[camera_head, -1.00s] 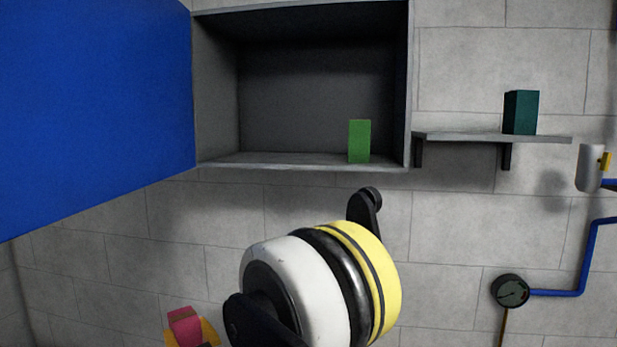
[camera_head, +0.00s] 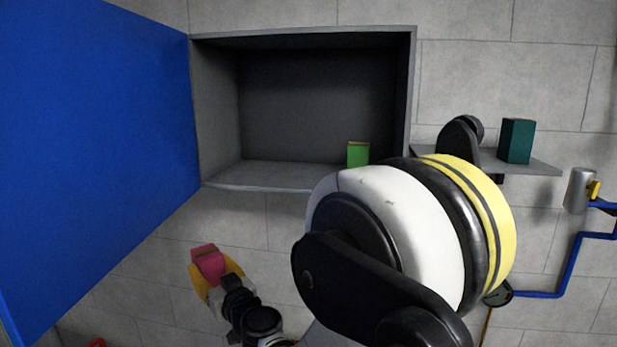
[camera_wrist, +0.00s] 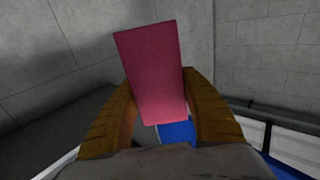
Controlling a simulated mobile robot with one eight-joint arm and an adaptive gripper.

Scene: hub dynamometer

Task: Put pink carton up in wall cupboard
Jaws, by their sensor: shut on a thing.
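The pink carton (camera_head: 208,262) is in my gripper (camera_head: 214,276), below the left part of the wall cupboard in the head view. In the wrist view the pink carton (camera_wrist: 153,75) stands slightly tilted between the two orange-brown fingers of my gripper (camera_wrist: 160,105), which are shut on it. The grey wall cupboard (camera_head: 300,181) is open, with its blue door (camera_head: 95,140) swung out to the left. A green carton (camera_head: 358,155) stands inside at the right, its lower part hidden by my arm. The left and middle of the cupboard floor are bare.
A wall shelf (camera_head: 540,166) with a dark teal box (camera_head: 517,141) is right of the cupboard. A grey cylinder with a yellow part (camera_head: 580,190), blue pipe (camera_head: 570,265) and gauge (camera_head: 498,295) are farther right. My arm covers the cupboard's lower right corner.

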